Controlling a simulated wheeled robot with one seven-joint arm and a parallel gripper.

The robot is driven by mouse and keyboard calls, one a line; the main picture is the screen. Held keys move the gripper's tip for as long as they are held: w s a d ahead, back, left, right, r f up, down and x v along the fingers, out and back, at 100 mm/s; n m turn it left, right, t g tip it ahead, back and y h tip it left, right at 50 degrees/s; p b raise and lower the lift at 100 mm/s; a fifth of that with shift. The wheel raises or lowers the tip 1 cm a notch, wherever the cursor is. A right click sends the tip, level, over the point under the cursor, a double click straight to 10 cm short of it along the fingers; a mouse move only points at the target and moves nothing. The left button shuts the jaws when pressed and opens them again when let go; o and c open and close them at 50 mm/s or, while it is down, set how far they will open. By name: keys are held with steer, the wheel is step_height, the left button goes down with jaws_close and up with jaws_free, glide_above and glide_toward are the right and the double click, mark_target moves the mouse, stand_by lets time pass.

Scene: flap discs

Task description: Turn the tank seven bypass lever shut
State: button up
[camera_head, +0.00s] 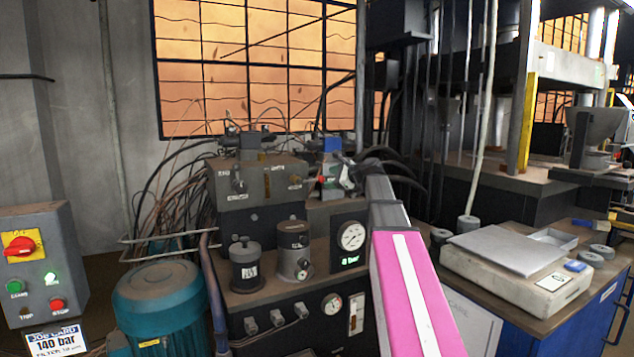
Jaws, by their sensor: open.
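My pink arm reaches up from the bottom to a hydraulic unit. My gripper (345,172) is small and partly hidden by the arm, open, close beside a valve with a blue top (326,145). A small grey handle (328,181) shows just left of the gripper; I cannot tell whether they touch. The dark manifold block (262,180) to the left carries small fittings and labels too small to read. I cannot tell which part is the tank seven bypass lever, or its position.
A gauge (351,236) above a green "8 bar" display, black cylinders (246,267) and a teal motor (160,305) crowd the unit. A control box (38,262) with a red switch stands left. A bench with a scale (515,275) stands right. Hoses run behind the valves.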

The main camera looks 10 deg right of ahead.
mark_target(322, 179)
steer(key=x, duration=0.7)
steer(key=shift+w+a+f, duration=0.15)
steer(key=shift+w+a, duration=0.1)
steer(key=shift+w, duration=0.05)
jaws_close()
